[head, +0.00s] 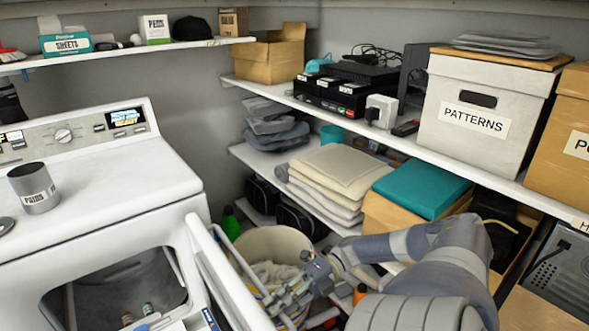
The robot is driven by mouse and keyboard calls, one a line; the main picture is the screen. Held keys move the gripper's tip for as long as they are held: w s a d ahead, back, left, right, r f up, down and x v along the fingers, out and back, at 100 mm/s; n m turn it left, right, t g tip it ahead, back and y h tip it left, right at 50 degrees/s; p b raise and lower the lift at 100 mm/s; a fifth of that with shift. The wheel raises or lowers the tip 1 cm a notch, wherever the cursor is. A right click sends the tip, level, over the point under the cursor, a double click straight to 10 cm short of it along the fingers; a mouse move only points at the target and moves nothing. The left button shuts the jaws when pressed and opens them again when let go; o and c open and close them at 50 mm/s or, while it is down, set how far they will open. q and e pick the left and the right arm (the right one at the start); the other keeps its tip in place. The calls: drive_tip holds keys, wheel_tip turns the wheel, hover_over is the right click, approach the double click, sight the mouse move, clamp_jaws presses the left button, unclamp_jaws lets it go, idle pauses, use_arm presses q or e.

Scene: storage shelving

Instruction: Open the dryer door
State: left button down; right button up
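The white dryer (95,195) stands at the left, with its control panel at the back of its top. Its door (228,275) stands swung out from the front, seen nearly edge-on. The dark front opening (115,285) is uncovered. My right gripper (283,297) is low at the centre, just right of the door and in front of a basket. Its fingers blend with the things behind them, so I cannot tell their spread or whether they touch the door. I cannot make out my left gripper. Small pale pieces at the bottom of the opening are unclear.
A labelled metal can (35,188) stands on the dryer top. A pale basket (272,246) with cloth sits right of the door. Shelves on the right hold folded towels (330,178), a teal-lidded box (421,190) and a white box (485,115) marked PATTERNS.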

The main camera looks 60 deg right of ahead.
drive_tip(key=v, duration=1.1)
drive_tip(key=shift+a, duration=0.1)
